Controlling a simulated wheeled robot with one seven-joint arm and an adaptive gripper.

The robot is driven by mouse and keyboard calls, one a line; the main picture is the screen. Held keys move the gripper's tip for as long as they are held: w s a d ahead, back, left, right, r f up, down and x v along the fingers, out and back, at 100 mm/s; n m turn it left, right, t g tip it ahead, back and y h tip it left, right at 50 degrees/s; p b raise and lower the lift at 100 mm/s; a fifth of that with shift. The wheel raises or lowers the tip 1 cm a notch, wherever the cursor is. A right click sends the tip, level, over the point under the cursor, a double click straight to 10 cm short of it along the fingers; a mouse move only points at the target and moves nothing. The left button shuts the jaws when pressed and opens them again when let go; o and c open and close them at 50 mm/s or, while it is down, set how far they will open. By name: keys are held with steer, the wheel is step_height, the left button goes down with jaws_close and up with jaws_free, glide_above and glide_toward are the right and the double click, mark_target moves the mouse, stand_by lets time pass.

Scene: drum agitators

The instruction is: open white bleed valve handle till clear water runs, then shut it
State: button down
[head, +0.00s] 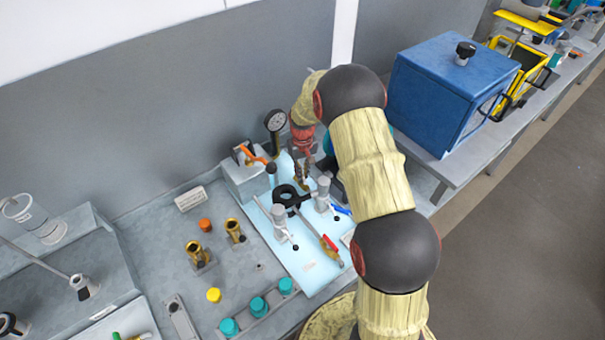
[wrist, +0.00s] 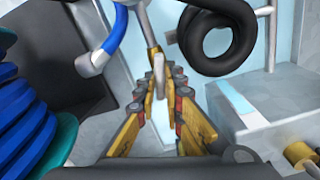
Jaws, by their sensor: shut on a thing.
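My gripper (head: 303,178) reaches down over the pale blue mat, beside the black hose coil. In the wrist view its yellow fingers (wrist: 164,76) converge and are shut on a pale, off-white handle (wrist: 158,72). The handle stands upright between the fingertips, below a grey rod. In the head view the handle is hidden by my gripper and too small to make out. The valve body is not clear in either view. I cannot tell whether water is running.
The black hose coil (wrist: 203,40) lies just right of the fingertips, and a blue tube with a white end (wrist: 90,63) is left. The mat (head: 310,264) carries clamps and a red-handled tool. A pressure gauge (head: 275,121) stands behind; a blue box (head: 437,95) is right.

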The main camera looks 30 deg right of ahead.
steer(key=shift+n, duration=1)
steer(key=c, duration=1.9)
jaws_free()
steer(key=shift+r, duration=0.1)
step_height(320, 180, up, 12)
